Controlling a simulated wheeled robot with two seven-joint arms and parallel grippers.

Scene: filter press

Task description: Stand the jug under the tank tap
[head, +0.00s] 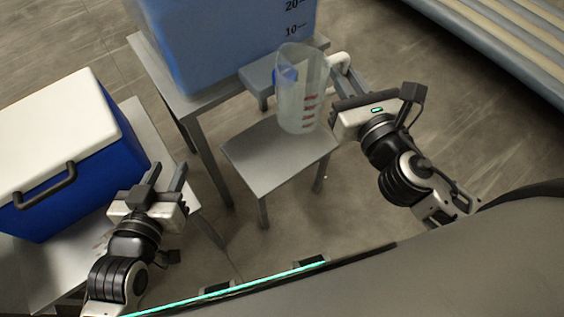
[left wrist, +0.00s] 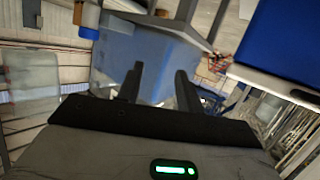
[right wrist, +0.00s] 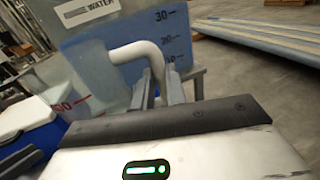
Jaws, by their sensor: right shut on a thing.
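The clear jug (head: 298,105) with red marks is upright in the head view, over the back right of the low metal stand (head: 250,165); I cannot tell whether its base touches the stand. My right gripper (head: 342,90) is shut on its white handle (head: 338,63), which also shows between the fingers in the right wrist view (right wrist: 140,52). The blue tank (head: 205,45) stands on a taller table behind. A blue part, probably the tap (head: 285,75), shows at the jug's upper left, partly overlapped by the jug. My left gripper (head: 166,180) is open and empty.
A blue cooler with a white lid (head: 55,120) sits on a grey table (head: 150,130) at the left, close to my left gripper. A grey ribbed structure (head: 510,45) lies at the upper right. The floor right of the stand is clear.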

